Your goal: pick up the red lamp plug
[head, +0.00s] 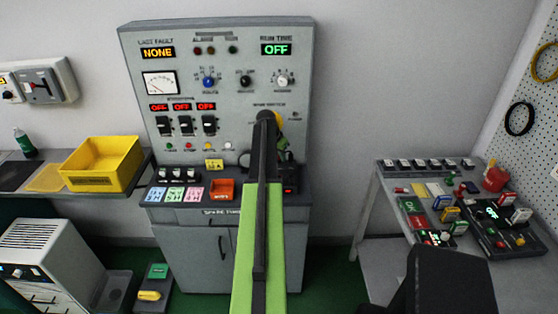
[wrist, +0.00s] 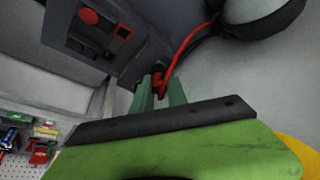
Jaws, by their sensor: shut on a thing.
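The red lamp plug (wrist: 157,80) sits between the two green fingertips of my gripper (wrist: 159,88) in the wrist view. My gripper is shut on it. A red cord (wrist: 188,41) runs from the plug up to the right, toward a dark rounded part at the top right. The plug is close to a dark grey box (wrist: 98,28) with a red round button and a red-rimmed square; I cannot tell whether it touches the box. In the head view my arm reaches to the right side of the grey test panel (head: 215,50), and it hides the plug and fingertips.
A yellow bin (head: 105,165) stands on the left bench. An orange tray (head: 221,189) and several coloured cards lie on the cabinet ledge. The right bench (head: 385,215) is crowded with small modules. A dark chair-like shape (head: 450,280) stands in front of it.

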